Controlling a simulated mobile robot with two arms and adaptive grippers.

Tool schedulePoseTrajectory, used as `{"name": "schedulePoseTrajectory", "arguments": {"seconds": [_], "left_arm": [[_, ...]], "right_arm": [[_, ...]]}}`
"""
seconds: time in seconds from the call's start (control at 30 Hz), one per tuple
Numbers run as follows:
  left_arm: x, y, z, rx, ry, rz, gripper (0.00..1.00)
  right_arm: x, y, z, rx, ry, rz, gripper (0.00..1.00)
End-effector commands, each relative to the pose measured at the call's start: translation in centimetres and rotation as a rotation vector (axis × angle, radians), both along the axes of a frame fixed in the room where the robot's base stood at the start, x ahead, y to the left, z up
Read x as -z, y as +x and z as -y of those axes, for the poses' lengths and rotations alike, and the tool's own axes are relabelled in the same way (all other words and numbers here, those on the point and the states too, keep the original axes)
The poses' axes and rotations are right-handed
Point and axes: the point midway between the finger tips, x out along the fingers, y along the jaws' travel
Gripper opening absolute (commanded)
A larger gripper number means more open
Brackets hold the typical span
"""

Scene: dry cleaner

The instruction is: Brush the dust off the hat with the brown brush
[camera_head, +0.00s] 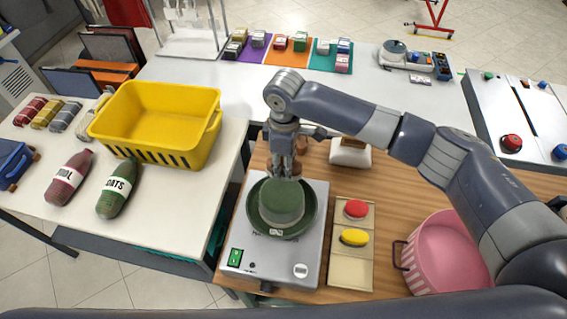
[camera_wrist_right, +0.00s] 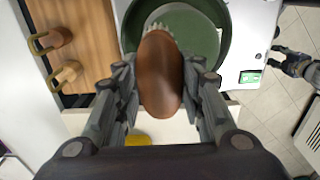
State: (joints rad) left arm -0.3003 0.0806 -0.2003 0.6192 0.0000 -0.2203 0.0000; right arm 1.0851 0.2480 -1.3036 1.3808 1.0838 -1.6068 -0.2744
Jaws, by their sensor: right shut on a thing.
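The green hat (camera_head: 281,203) sits upright on a grey press-like machine (camera_head: 315,245) in the head view. The hat's green brim also shows at the top of the right wrist view (camera_wrist_right: 184,57). My right gripper (camera_head: 284,170) is over the back of the hat. It is shut on the brown brush (camera_wrist_right: 160,75), whose pale bristles point toward the hat. I cannot tell whether the bristles touch it. No dust is clearly visible on the hat. A dark gripper at the right edge of the right wrist view, seemingly my left gripper (camera_wrist_right: 298,65), is too small to read.
A tray (camera_head: 350,272) with a red (camera_head: 355,209) and a yellow oval item (camera_head: 354,237) lies right of the machine. A pink basket (camera_head: 445,255) stands further right. A yellow basket (camera_head: 158,115) and two labelled bottles (camera_head: 117,190) are on the left table. Brown hooks (camera_wrist_right: 66,75) stand behind.

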Motion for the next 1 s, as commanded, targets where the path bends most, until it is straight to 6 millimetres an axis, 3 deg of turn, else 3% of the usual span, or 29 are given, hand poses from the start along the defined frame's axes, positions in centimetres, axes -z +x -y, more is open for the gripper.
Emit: {"name": "schedulePoseTrajectory", "arguments": {"seconds": [0.13, 0.4, 1.0], "left_arm": [[-1.1, -0.5, 0.0, 0.0, 0.0, -0.006, 0.4], [-0.7, -0.1, 0.0, 0.0, 0.0, -0.001, 0.4], [-0.8, 0.2, 0.1, -0.001, -0.001, 0.003, 0.4]], "right_arm": [[-1.7, 0.3, 0.1, 0.003, 0.002, 0.001, 0.17], [-3.5, 0.9, 0.1, 0.005, 0.001, 0.002, 0.17], [-3.8, 1.0, 0.2, 0.006, 0.001, 0.001, 0.17]]}}
